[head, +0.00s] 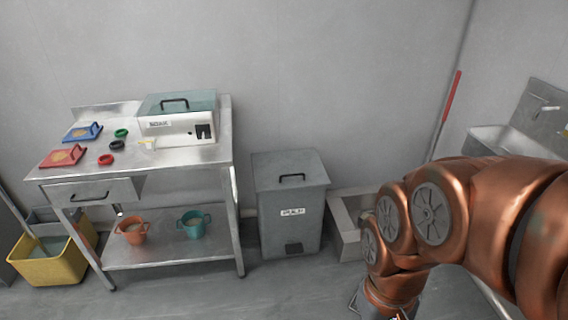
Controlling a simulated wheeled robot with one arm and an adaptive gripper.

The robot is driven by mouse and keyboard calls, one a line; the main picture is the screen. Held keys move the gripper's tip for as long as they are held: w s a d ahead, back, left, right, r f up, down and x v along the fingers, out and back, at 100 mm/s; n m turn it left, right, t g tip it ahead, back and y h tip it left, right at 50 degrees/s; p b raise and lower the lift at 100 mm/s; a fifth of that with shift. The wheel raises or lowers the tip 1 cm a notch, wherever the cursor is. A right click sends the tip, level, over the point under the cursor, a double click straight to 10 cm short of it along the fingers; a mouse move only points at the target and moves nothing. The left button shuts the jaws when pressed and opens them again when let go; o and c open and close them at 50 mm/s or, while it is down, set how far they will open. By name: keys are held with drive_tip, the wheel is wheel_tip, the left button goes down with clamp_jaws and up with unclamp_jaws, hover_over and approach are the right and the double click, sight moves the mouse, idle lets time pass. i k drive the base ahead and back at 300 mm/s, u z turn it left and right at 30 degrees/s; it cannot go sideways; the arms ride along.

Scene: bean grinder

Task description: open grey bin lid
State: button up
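The grey bin (275,225) stands on the floor against the back wall, right of the steel table. Its grey lid (270,170) lies closed on top, with a dark bar handle (292,177) across it. A white label (292,212) is on the bin's front, with a dark patch near the foot. My copper-coloured arm comes in from the right and bends down to the bottom edge, right of the bin and apart from it. My gripper's fingers are not visible; the arm runs out of the picture at the bottom.
A steel table (180,165) at left carries a white box with a clear lid (180,120), coloured rings, and red and blue handled pieces. Two cups are on its lower shelf. A yellow mop bucket (55,265) stands at far left. A low basin (345,225) is right of the bin.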

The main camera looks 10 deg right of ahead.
sight(290, 169)
drive_tip(key=u, duration=0.25)
drive_tip(key=i, duration=0.55)
drive_tip(key=u, duration=0.45)
drive_tip(key=i, duration=1.25)
drive_tip(key=z, duration=0.05)
